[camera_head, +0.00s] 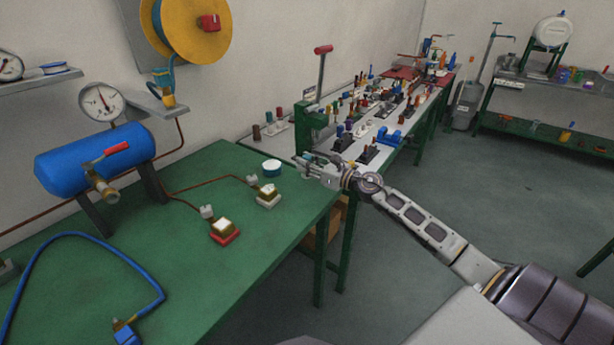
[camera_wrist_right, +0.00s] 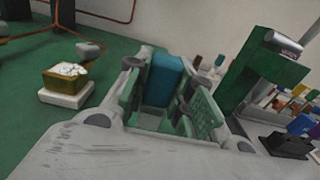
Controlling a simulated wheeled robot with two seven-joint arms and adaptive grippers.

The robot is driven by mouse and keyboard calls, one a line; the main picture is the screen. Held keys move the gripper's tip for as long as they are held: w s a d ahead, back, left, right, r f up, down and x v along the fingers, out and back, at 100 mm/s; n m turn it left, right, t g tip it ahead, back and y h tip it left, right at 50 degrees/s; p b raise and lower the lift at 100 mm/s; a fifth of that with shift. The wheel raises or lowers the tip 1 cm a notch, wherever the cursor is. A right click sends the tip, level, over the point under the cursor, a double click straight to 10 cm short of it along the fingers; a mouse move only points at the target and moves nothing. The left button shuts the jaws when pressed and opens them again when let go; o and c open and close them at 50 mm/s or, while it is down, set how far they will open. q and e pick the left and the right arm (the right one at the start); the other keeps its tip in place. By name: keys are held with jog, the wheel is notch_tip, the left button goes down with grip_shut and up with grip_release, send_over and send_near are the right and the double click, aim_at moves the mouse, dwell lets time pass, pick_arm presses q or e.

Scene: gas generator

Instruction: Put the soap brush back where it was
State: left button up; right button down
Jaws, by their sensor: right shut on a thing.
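My right gripper (camera_head: 310,163) is just past the far right part of the green table, to the right of the blue cup (camera_head: 271,168). The cup has a pale top and stands on the table. In the right wrist view, my right gripper (camera_wrist_right: 175,110) is shut on a thin thing I take to be the soap brush; its shape is mostly hidden between the fingers. The blue cup (camera_wrist_right: 168,78) shows between and beyond the fingertips. I cannot tell whether the brush touches it. My left gripper is not in view.
Two brass blocks with white tops, one on a pale base (camera_head: 268,197) and one on a red base (camera_head: 225,236), stand on the green table (camera_head: 190,285). A blue tank (camera_head: 95,160) and blue hose (camera_head: 120,255) are at left. A long cluttered bench (camera_head: 400,135) lies beyond.

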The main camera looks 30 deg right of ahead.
jog(key=shift+f, duration=0.85)
jog(key=shift+f+b, duration=0.55)
jog(key=shift+f, duration=0.8)
jog(key=c, duration=1.3)
grip_release()
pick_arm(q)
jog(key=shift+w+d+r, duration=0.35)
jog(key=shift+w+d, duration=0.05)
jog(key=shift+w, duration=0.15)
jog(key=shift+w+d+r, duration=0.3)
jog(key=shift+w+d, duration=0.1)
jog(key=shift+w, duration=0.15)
pick_arm(e)
jog(key=shift+o, duration=0.3)
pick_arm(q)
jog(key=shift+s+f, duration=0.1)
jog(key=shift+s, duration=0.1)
